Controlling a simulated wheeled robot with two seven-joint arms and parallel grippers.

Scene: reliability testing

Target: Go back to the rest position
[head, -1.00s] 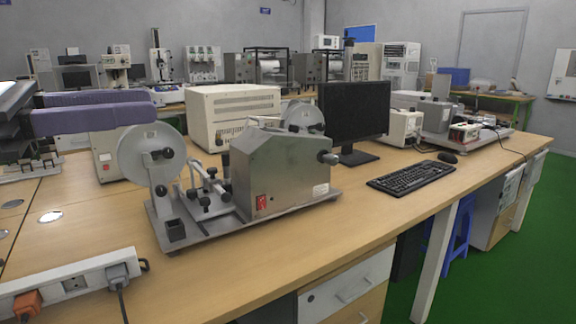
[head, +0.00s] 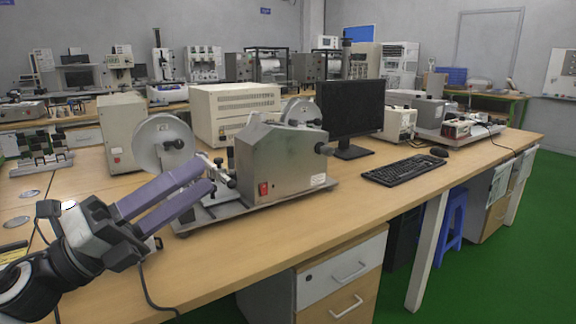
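My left gripper (head: 207,176) comes in from the lower left in the head view. Its two long purple fingers point up and to the right, with a gap between them and nothing held. The fingertips appear in front of the left end of the metal test machine (head: 285,160), covering part of its base; I cannot tell whether they touch it. My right gripper is not in view.
The wooden bench (head: 240,255) has clear space along its front edge. A monitor (head: 350,110), a keyboard (head: 404,170) and a beige box (head: 232,112) stand behind or right of the machine. Drawers (head: 345,270) and a blue stool (head: 452,222) are below.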

